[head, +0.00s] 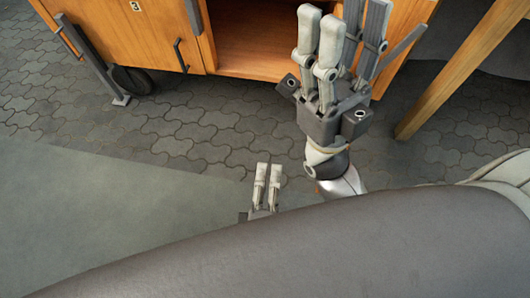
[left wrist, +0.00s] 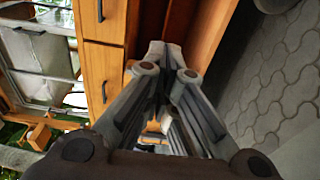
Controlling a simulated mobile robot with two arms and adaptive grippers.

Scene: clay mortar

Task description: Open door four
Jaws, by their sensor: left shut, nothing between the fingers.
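The wooden cabinet shows at the top of the head view. A door marked 3 (head: 150,30) is closed there, with a dark handle (head: 180,55). To its right is an open compartment (head: 255,45); I see no number 4.
A wooden leg (head: 458,70) stands right of the cabinet. A dark wheel (head: 130,80) and a grey metal post (head: 95,65) are at the left. The paved floor (head: 200,130) before the cabinet is clear. The left wrist view shows closed fronts with dark handles (left wrist: 104,92).

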